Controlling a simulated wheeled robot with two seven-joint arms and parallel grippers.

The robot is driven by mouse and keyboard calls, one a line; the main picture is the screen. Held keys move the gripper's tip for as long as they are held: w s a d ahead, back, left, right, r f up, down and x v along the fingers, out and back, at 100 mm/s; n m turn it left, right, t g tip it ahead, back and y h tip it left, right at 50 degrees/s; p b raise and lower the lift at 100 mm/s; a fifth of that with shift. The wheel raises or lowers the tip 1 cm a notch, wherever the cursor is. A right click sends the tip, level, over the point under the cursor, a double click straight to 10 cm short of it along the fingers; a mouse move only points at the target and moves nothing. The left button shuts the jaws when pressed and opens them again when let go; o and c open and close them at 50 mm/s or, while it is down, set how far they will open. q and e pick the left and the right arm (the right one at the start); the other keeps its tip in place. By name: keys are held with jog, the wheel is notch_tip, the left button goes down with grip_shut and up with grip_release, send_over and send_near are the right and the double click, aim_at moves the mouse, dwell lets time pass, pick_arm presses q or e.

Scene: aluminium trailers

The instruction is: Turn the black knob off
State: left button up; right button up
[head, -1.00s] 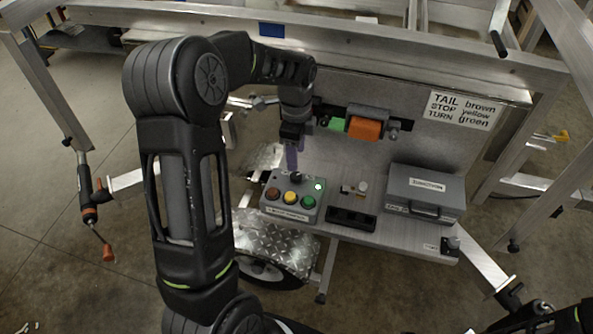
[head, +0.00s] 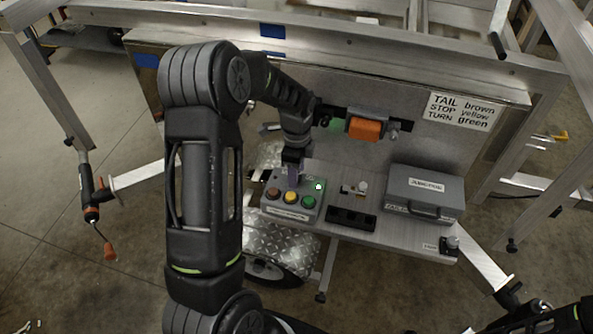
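The grey control box (head: 292,212) sits on the left part of the metal shelf. Its face carries a brown button (head: 273,193), a yellow button (head: 290,197), a green button (head: 308,202) and a lit green lamp (head: 318,187). My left gripper (head: 293,182) points down at the top of the box, right over the black knob's place. The knob is hidden behind the gripper here. I cannot tell whether the fingers touch it or how far they are closed. My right gripper is not clearly in view; only dark arm parts show at the lower right.
A grey case (head: 424,190) and a black socket strip (head: 351,218) stand right of the box on the shelf (head: 385,226). Orange (head: 364,128) and green blocks hang on the panel behind. Aluminium trailer frames surround the shelf.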

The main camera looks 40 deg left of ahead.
pick_arm(q)
grip_shut()
jog(key=shift+n+b, duration=0.3)
jog(key=shift+n, duration=0.2)
jog(key=n+b, duration=0.1)
jog(key=n, duration=0.2)
jog(key=n+b, duration=0.1)
jog(key=n, duration=0.3)
jog(key=n+b, duration=0.1)
jog(key=n, duration=0.9)
dwell(0.4)
dwell(0.5)
jog(key=shift+o, duration=0.7)
grip_release()
